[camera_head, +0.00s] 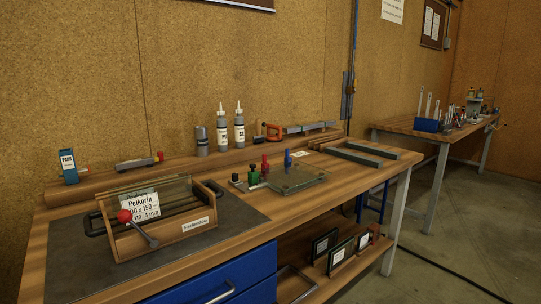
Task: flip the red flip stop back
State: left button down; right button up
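A small upright red piece (265,164), which looks like the red flip stop, stands at the left back corner of a flat glass plate (296,179) on the workbench. A green piece (253,177) stands just left of it, and a blue piece (287,159) stands at the plate's back edge. The red piece is too small to tell which way it is flipped. Neither of my grippers is in view.
The wooden box holds glass panes and stands on a dark mat (240,226). Two bottles (239,127) and a grey can (202,141) stand on the back ledge. Dark bars (370,150) lie at the bench's right end. A second table (450,136) stands further right, beyond open floor.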

aim_at(265, 166)
jog(key=i+l+u, duration=0.1)
jog(key=l, duration=0.2)
jog(key=i+l, duration=0.25)
jog(key=i+l+u, duration=0.15)
jog(key=l, duration=0.25)
jog(key=i+l+u, duration=0.1)
jog(key=l, duration=0.25)
jog(key=i+l, duration=0.2)
jog(key=l, duration=0.15)
jog(key=i+l+u, duration=0.15)
jog(key=l, duration=0.2)
jog(key=i+l+u, duration=0.1)
jog(key=l, duration=0.25)
